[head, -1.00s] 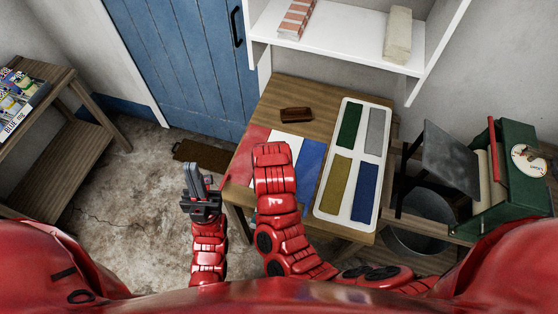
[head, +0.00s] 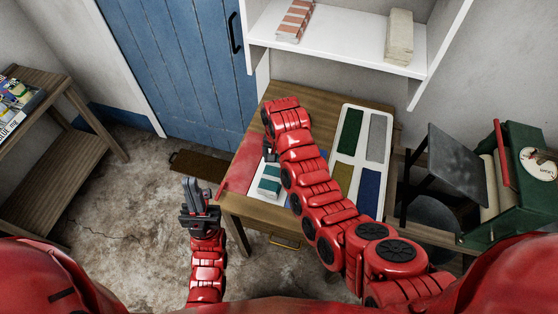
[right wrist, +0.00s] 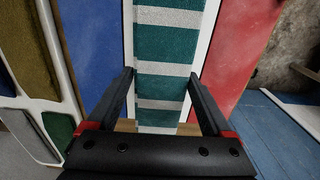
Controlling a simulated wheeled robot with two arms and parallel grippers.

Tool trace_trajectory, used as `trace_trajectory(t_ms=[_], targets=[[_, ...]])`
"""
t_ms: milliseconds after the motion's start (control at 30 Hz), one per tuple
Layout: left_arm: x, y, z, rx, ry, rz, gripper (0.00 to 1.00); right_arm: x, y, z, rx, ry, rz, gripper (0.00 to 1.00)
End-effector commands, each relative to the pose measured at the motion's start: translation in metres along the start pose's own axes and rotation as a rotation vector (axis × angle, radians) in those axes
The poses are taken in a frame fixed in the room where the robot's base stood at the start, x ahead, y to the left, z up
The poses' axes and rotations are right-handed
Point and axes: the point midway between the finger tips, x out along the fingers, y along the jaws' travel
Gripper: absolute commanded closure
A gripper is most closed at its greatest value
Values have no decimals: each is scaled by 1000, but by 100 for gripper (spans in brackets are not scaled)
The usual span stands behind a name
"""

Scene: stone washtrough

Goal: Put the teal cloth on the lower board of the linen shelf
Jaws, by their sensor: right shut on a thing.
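The teal cloth (head: 269,181), folded and striped teal and white, shows at the left front part of the wooden table in the head view. In the right wrist view the cloth (right wrist: 167,50) lies between the two fingers of my right gripper (right wrist: 160,78), which is shut on it. My right arm hides most of that gripper in the head view. The linen shelf's white lower board (head: 345,52) is on the wall behind the table. My left gripper (head: 194,184) is over the floor left of the table, holding nothing visible; its finger gap is unclear.
On the board stand a red-striped folded stack (head: 295,20) at left and a cream stack (head: 399,36) at right, with free room between. A white tray (head: 344,158) with coloured panels lies on the table. A green mangle (head: 528,190) stands at right.

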Motion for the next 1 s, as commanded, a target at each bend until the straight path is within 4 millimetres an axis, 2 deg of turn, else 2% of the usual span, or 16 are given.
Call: trace_trajectory(t_ms=[300, 433, 600, 1000], targets=[[9, 0, -2, 0, 0, 0, 100, 0, 0, -17, 4, -4, 3, 74], [21, -1, -4, 0, 0, 0, 100, 16, -1, -15, 3, -3, 1, 74], [23, -1, -4, 0, 0, 0, 100, 30, -2, -16, 2, 0, 0, 74], [23, -1, -4, 0, 0, 0, 100, 35, -2, -15, 2, -1, -1, 74]])
